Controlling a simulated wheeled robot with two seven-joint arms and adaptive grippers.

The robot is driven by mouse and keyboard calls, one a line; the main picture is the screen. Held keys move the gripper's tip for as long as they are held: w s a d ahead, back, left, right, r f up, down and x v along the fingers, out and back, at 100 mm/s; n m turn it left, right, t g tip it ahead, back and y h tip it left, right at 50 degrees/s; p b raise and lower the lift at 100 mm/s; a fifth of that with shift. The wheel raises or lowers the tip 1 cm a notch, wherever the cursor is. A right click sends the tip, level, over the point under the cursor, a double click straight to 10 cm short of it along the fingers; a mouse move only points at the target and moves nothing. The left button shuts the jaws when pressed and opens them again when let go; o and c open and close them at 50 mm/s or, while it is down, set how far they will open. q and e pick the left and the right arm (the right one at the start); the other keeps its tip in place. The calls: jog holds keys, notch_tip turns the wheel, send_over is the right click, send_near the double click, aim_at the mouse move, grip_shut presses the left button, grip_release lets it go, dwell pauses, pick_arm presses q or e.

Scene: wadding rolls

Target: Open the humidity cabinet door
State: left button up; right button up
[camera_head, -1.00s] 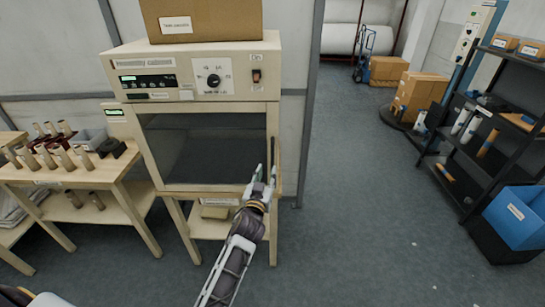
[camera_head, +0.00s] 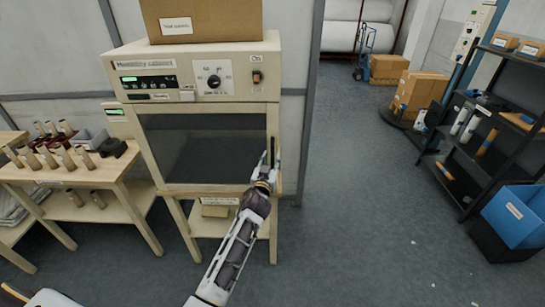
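The humidity cabinet (camera_head: 205,70) is a cream box on a stand. Its door (camera_head: 203,188) has a dark window and appears shut. A dark upright handle (camera_head: 273,149) is at the door's right edge. Contact with the handle cannot be made out. My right gripper is not in view.
A cardboard box (camera_head: 203,20) sits on top of the cabinet. A wooden bench (camera_head: 125,181) with several rolls stands close on the left. A black shelf rack (camera_head: 470,165) and a blue bin (camera_head: 517,217) are at right. The floor between is clear.

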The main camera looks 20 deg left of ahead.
pick_arm(q)
jog(key=shift+w+a, duration=0.15)
jog(key=shift+w, duration=1.25)
grip_shut()
